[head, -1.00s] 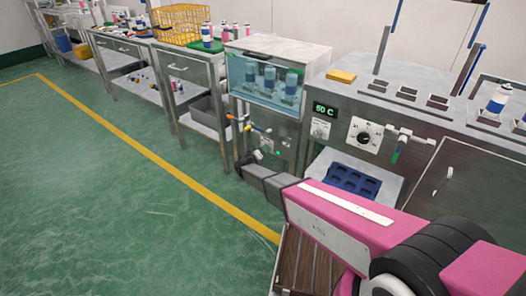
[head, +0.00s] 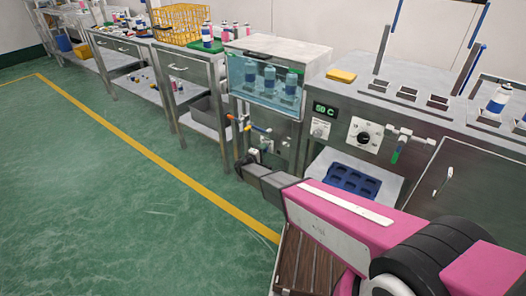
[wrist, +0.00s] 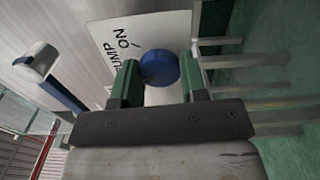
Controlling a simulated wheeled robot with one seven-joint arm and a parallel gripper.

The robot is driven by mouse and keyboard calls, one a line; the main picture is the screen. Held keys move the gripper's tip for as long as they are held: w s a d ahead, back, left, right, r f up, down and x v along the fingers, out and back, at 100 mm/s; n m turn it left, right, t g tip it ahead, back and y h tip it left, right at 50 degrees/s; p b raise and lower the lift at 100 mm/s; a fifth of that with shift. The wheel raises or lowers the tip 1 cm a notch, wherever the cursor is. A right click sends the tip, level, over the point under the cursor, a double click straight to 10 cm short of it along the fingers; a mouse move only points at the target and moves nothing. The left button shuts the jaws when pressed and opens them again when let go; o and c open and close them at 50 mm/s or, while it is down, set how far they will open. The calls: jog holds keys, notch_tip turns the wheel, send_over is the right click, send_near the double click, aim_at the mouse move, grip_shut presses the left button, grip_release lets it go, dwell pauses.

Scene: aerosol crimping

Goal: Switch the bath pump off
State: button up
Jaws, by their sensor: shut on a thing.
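The blue round pump knob (wrist: 158,68) shows in the wrist view on a white plate (wrist: 122,40) lettered "PUMP ON". My gripper (wrist: 160,80) has its two green fingers on either side of the knob and is shut on it. In the head view my gripper (head: 249,161) is low at the front of the water bath stand, below the bath (head: 268,78), which holds several cans in blue water. The knob itself is hidden or too small to tell in the head view.
Valve handles (head: 240,122) stick out just above my gripper. A display (head: 325,110) and a dial (head: 364,138) are on the panel to the right. A blue tray (head: 352,180) lies below it. The green floor at left is clear.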

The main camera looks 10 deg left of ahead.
jog(key=shift+n, duration=1.2)
jog(key=shift+f, duration=0.1)
jog(key=o, duration=0.9)
jog(key=shift+s, duration=0.15)
jog(key=v, duration=1)
jog(key=shift+s+a, duration=0.1)
jog(key=shift+s, duration=0.2)
